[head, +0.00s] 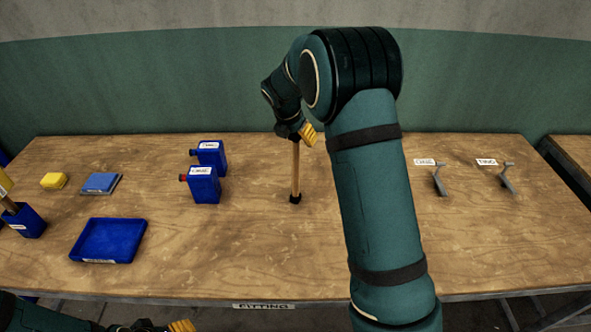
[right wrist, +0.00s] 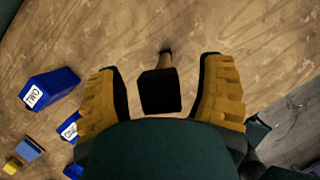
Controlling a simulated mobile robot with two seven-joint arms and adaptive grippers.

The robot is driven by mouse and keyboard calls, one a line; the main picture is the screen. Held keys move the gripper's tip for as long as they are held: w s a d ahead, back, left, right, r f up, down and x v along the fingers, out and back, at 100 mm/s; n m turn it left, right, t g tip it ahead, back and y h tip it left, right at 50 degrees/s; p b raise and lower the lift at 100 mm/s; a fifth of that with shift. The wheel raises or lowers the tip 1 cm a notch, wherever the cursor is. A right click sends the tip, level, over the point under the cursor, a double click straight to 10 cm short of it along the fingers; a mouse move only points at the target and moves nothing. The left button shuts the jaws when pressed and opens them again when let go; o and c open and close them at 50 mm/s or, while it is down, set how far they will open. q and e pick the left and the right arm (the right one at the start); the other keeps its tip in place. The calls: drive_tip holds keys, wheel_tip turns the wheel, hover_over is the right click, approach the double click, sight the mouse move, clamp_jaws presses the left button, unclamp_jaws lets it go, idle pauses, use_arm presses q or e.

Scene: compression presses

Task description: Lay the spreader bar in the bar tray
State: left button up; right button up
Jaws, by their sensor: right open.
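The spreader bar (head: 295,172), a wooden rod with black ends, stands upright near the middle of the table. My right gripper (head: 304,133) is open at its top end. In the right wrist view, the bar's black upper end (right wrist: 160,92) lies between the spread yellow fingers of the gripper (right wrist: 165,75), with gaps on both sides. The bar tray looks to be the shallow blue tray (head: 108,241) at the front left, empty. My left gripper (head: 180,326) shows only partly at the bottom edge; its opening is hidden.
Two blue labelled containers (head: 204,186) (head: 211,153) stand between tray and bar. A yellow block (head: 54,181), a blue-topped block (head: 101,183) and a blue holder (head: 24,220) are at left. Two grey brackets (head: 439,180) (head: 507,178) stand at right. Table between tray and bar's front is clear.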

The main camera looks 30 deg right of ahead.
drive_tip(key=shift+d+f, duration=0.1)
drive_tip(key=shift+f, duration=0.15)
clamp_jaws()
drive_tip(key=shift+r, duration=0.15)
